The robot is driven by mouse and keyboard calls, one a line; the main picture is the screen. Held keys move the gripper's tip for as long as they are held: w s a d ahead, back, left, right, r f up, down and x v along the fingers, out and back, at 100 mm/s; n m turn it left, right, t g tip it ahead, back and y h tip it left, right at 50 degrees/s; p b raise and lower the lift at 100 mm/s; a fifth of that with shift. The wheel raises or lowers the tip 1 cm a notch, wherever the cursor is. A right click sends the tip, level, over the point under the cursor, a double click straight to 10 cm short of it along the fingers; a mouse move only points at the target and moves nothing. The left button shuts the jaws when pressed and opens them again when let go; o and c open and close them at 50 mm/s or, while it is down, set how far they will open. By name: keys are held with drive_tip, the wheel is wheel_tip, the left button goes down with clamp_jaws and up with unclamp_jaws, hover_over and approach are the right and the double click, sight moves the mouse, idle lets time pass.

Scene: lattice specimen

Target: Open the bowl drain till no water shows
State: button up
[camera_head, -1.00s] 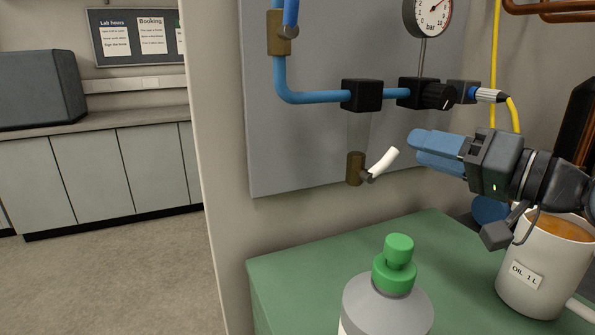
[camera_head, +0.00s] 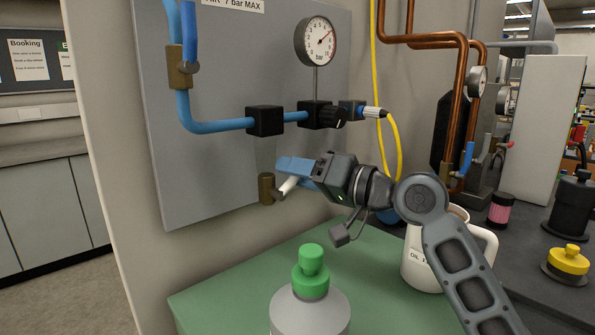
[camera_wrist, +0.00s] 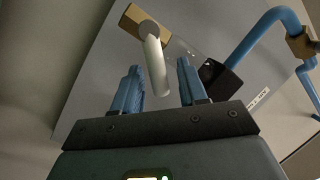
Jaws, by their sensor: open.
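The bowl drain is a brass valve (camera_head: 266,189) with a white lever (camera_head: 289,185), low on the grey panel. The clear bowl (camera_head: 264,155) hangs between it and a black filter block (camera_head: 264,121); I cannot tell whether water shows inside. My gripper (camera_head: 282,170) has blue fingers and is open at the lever. In the wrist view, the white lever (camera_wrist: 154,62) reaches into the gap between the two fingers (camera_wrist: 158,80), with space on both sides. The brass body (camera_wrist: 140,26) lies beyond the fingertips.
A green-capped bottle (camera_head: 310,295) stands on the green bench top (camera_head: 220,290) below my arm. A white oil jug (camera_head: 425,270) stands close behind my arm. A pressure gauge (camera_head: 316,42), blue pipe (camera_head: 215,124) and yellow hose (camera_head: 394,148) are above.

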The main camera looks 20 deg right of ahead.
clamp_jaws()
idle(0.3)
drive_tip(key=shift+s+a+r+n+b, duration=0.1)
drive_tip(key=shift+a+r+n+b, duration=0.15)
drive_tip(key=shift+n, duration=0.45)
unclamp_jaws()
drive_tip(key=b+v, duration=0.1)
drive_tip(key=v, duration=0.6)
drive_tip(key=shift+s+d, duration=0.3)
